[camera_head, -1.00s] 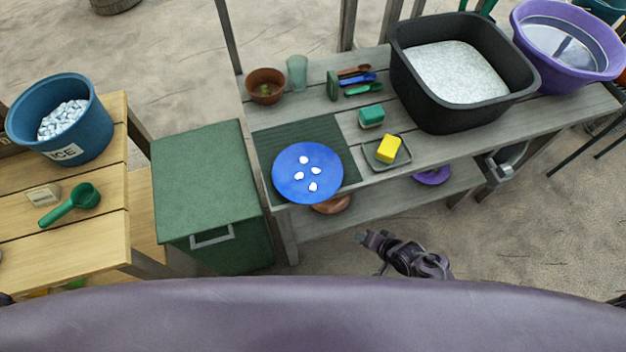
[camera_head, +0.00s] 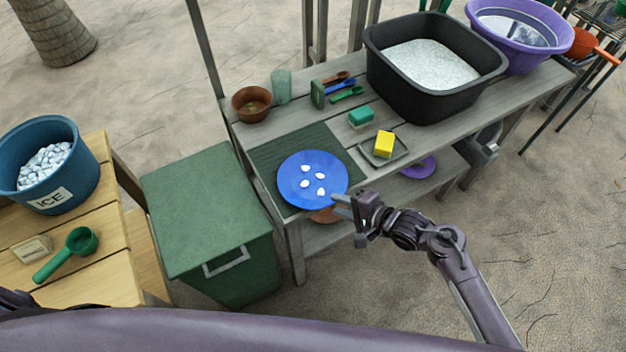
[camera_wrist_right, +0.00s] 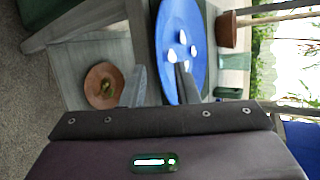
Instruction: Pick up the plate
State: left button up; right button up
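The blue plate (camera_head: 335,176) lies on a dark green mat at the front left of the grey wooden bench, with several white pebbles on it. It also shows in the right wrist view (camera_wrist_right: 185,15). My right gripper (camera_head: 340,206) is at the plate's near right edge. In the right wrist view my right gripper (camera_wrist_right: 161,82) has its two fingers apart, with the plate's rim between them in the picture. One finger overlaps the plate's face there; contact is not clear. My left gripper is not in view.
A terracotta bowl (camera_wrist_right: 104,85) sits on the shelf below. The bench holds a black tub (camera_head: 385,75), a yellow sponge (camera_head: 384,143) on a small tray, a brown pot (camera_head: 251,104) and scoops. A green bin (camera_head: 205,200) stands left of the bench.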

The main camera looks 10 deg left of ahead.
jog(key=shift+x, duration=1.2)
jog(key=shift+d, duration=0.1)
grip_shut()
